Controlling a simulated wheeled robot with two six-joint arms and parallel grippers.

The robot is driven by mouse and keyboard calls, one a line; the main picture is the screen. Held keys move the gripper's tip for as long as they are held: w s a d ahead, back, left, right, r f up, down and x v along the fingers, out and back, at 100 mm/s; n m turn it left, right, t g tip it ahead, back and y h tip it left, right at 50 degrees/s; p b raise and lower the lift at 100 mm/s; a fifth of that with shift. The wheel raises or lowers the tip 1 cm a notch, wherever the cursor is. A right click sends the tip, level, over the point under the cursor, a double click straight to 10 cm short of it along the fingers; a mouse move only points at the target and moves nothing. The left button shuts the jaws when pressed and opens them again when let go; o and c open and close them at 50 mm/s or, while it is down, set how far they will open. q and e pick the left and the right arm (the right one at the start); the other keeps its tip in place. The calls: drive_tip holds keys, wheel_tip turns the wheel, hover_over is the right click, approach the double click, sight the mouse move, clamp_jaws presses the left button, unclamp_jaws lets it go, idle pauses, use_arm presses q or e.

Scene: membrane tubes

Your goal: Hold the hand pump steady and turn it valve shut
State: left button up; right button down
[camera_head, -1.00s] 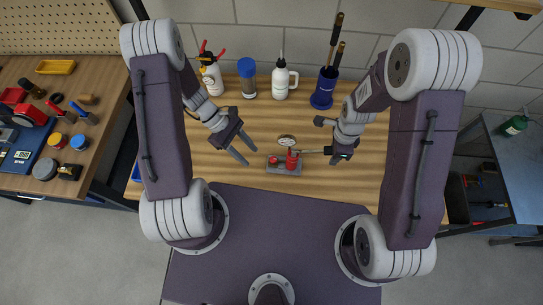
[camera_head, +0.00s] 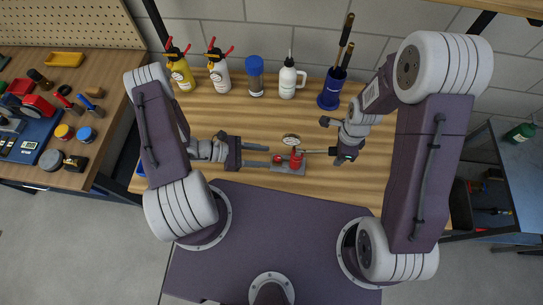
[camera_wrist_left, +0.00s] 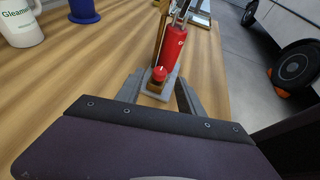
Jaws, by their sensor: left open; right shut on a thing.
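The hand pump has a grey base (camera_head: 288,169), a red cylinder (camera_head: 296,160) and a lever handle (camera_head: 317,151) reaching right. A red valve knob (camera_head: 279,160) sits at the base's left end, and a round gauge (camera_head: 291,140) shows behind. My right gripper (camera_head: 334,152) is shut on the lever handle. My left gripper (camera_head: 268,157) is open, level, pointing right at the knob. In the left wrist view the knob (camera_wrist_left: 159,74) stands between and just beyond the open fingers (camera_wrist_left: 159,88), with the red cylinder (camera_wrist_left: 174,48) behind it. No finger visibly touches it.
Spray bottles (camera_head: 219,75), a blue-capped jar (camera_head: 255,78), a white bottle (camera_head: 287,82) and a blue tool holder (camera_head: 328,98) line the table's back. The wooden table (camera_head: 235,115) is clear around the pump. A side bench with tools is at left.

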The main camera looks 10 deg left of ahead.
sight(276, 158)
use_arm(q)
drive_tip(key=shift+x, duration=1.9)
clamp_jaws()
